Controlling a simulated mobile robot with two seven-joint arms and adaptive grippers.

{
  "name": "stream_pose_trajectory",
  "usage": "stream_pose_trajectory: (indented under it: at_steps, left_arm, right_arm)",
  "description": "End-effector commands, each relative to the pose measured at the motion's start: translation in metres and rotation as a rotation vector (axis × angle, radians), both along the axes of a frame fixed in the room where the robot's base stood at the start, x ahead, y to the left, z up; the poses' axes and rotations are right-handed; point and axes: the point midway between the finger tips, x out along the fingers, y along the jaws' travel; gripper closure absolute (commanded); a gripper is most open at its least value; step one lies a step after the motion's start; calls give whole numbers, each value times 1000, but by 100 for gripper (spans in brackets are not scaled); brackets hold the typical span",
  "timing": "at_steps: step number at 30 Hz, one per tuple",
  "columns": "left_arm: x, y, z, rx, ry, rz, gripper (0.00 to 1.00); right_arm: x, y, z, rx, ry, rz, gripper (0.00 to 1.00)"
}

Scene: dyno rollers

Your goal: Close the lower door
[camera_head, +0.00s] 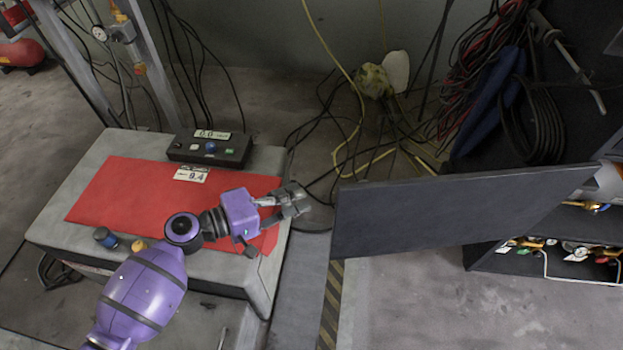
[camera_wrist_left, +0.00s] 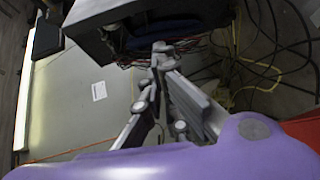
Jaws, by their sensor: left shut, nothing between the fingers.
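The lower door (camera_head: 450,212) is a flat dark grey panel in the head view. It stands open, swung out to the left from the dark cabinet (camera_head: 500,262) at the right. My left gripper (camera_head: 304,201) is shut and empty, just left of the door's free edge, with a small gap between them in the picture. In the left wrist view its fingers (camera_wrist_left: 160,58) come together in front of a dark box-like shape. I cannot tell which part of the cabinet or door that shape is. My right gripper is in neither view.
A grey bench with a red mat (camera_head: 130,196) and a black control box (camera_head: 208,147) lies under my left arm. Cables and a yellow hose (camera_head: 357,108) lie behind the door. Brass fittings (camera_head: 575,250) sit inside the cabinet. The floor (camera_head: 430,310) before the door is clear.

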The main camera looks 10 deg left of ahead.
Motion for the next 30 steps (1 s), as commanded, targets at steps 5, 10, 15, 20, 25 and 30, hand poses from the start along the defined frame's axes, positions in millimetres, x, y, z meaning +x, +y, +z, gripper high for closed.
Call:
stream_pose_trajectory:
  at_steps: [5, 10, 15, 20, 25, 30]
  left_arm:
    - [30, -3, 36, -135, -27, -34, 100]
    - [41, -10, 49, -167, -35, -42, 100]
    - [57, -35, 50, -168, -35, -44, 100]
    - [77, -64, 50, -166, -35, -42, 100]
    - [86, -88, 47, -163, -31, -42, 100]
    - [62, -93, 48, -163, -33, -41, 100]
  right_arm:
    - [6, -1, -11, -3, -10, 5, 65]
    - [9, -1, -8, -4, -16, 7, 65]
    - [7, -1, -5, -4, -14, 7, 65]
    - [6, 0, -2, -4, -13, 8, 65]
    - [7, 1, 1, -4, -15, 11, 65]
    - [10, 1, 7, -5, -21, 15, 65]
